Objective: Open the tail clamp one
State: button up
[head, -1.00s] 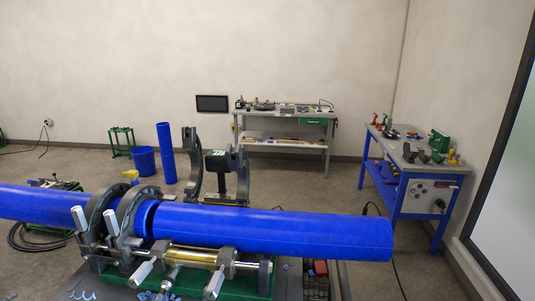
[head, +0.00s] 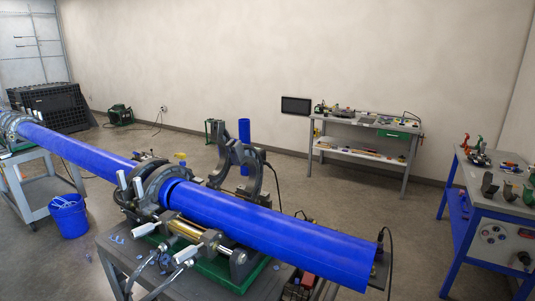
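A fusion machine with a green base (head: 240,274) stands on the cart (head: 120,262) at lower centre. A long blue pipe (head: 85,155) enters from the left, and a second blue pipe (head: 290,240) runs to the lower right. Two grey clamp rings (head: 157,184) close around the pipe near the joint, with silver handles (head: 139,188) at their front. Two clamp upper halves (head: 219,162) stand swung up behind the right pipe, open. I cannot tell which clamp is tail clamp one. My gripper is not in view.
A blue bucket (head: 68,216) stands on the floor at left, beside a grey stand (head: 35,198) bearing the far pipe. A grey workbench (head: 368,141) is at the back wall, and a blue bench (head: 480,205) is at right. Floor between them is open.

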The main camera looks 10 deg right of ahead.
aim_at(239, 155)
jog(key=k+l, duration=0.1)
jog(key=i+j, duration=0.1)
jog(key=j, duration=0.55)
jog(key=i+j, duration=0.1)
jog(key=j, duration=0.55)
jog(key=i+j, duration=0.1)
jog(key=j, duration=0.55)
jog(key=i+j, duration=0.2)
jog(key=i, duration=0.25)
jog(key=i+j+z, duration=0.1)
jog(key=i, duration=0.35)
jog(key=i+j, duration=0.3)
jog(key=i+z, duration=0.05)
jog(key=i, duration=0.05)
